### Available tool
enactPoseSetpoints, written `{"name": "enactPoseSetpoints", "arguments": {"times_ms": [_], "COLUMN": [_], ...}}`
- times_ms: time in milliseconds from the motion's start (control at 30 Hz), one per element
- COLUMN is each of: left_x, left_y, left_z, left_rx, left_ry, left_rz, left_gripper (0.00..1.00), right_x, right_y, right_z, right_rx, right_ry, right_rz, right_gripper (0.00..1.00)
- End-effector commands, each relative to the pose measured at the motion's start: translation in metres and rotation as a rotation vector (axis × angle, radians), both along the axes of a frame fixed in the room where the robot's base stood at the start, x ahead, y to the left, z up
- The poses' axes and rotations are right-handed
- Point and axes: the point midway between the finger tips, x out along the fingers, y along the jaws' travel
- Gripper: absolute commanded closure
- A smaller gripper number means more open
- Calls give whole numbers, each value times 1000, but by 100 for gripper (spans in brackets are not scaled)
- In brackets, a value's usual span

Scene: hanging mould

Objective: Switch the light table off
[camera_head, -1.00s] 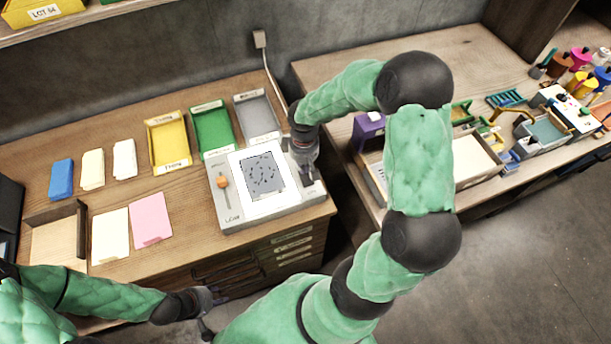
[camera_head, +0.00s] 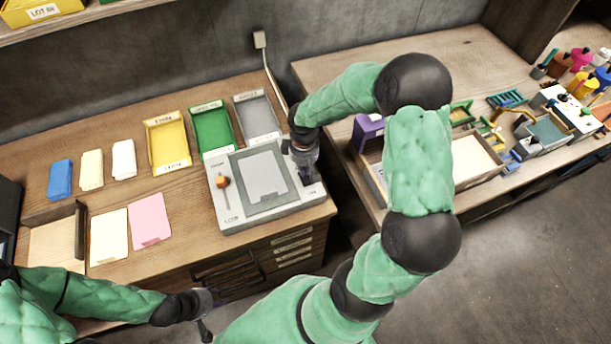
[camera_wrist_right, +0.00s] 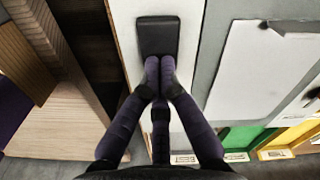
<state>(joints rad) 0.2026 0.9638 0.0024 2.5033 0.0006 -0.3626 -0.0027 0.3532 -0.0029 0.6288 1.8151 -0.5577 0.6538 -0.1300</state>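The light table (camera_head: 228,208) is a pale box on the wooden bench, and its panel (camera_head: 285,199) is grey and unlit. In the right wrist view a dark rocker switch (camera_wrist_right: 158,35) sits on the pale strip beside the panel. My right gripper (camera_wrist_right: 158,66) has its fingertips together at the near end of the switch, with nothing between them. In the head view my right gripper (camera_head: 306,178) is over the table's right side. My left gripper (camera_head: 212,305) is low at the bench front, its fingers unclear.
Yellow (camera_head: 168,143), green (camera_head: 212,128) and grey (camera_head: 256,116) trays stand behind the light table. A pink card (camera_head: 149,219) and other cards lie to its left. A cable (camera_head: 270,72) runs up the wall. A second bench stands to the right.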

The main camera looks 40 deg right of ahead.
Motion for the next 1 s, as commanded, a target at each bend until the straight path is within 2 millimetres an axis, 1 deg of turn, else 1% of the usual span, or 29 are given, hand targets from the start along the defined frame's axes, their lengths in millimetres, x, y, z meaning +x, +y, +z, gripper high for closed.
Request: {"name": "enactPoseSetpoints", "arguments": {"times_ms": [400,1000], "left_x": [0,0], "left_y": [0,0], "left_z": [23,53], "left_rx": [0,0], "left_ry": [0,0], "left_rz": [0,0], "left_gripper": [60,60], "right_x": [0,1], "right_y": [0,0], "right_z": [30,69], "right_rx": [-1,-1], "right_ry": [-1,-2], "right_rz": [0,0], "right_gripper": [100,100]}}
